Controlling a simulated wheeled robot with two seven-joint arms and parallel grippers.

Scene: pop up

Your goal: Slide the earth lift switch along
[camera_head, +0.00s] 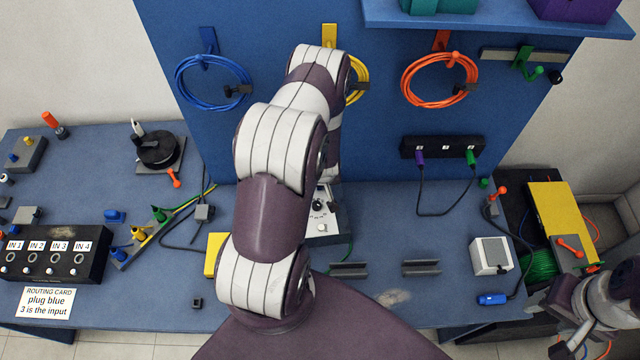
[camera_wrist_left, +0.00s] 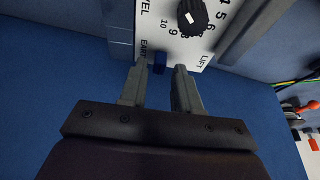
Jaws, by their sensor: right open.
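The white-faced unit (camera_head: 323,222) with a knob is partly hidden behind my left arm in the head view. Its face (camera_wrist_left: 205,40) in the left wrist view carries numbers, a black knob (camera_wrist_left: 192,16) and the words EARTH and LIFT. The small blue earth lift switch (camera_wrist_left: 159,63) sits between these words at the face's lower edge. My left gripper (camera_wrist_left: 160,80) has its fingers parted, one on each side of the switch, with a gap visible on the right. My right gripper (camera_head: 572,350) is open and empty at the lower right, partly cut off by the frame.
Two dark grey rails (camera_head: 421,268) lie on the blue bench right of the unit. A white box (camera_head: 490,256) and a yellow panel (camera_head: 553,215) stand at the right. A black input box (camera_head: 52,254) is at the left. Blue (camera_head: 212,84) and orange (camera_head: 440,80) cables hang on the back board.

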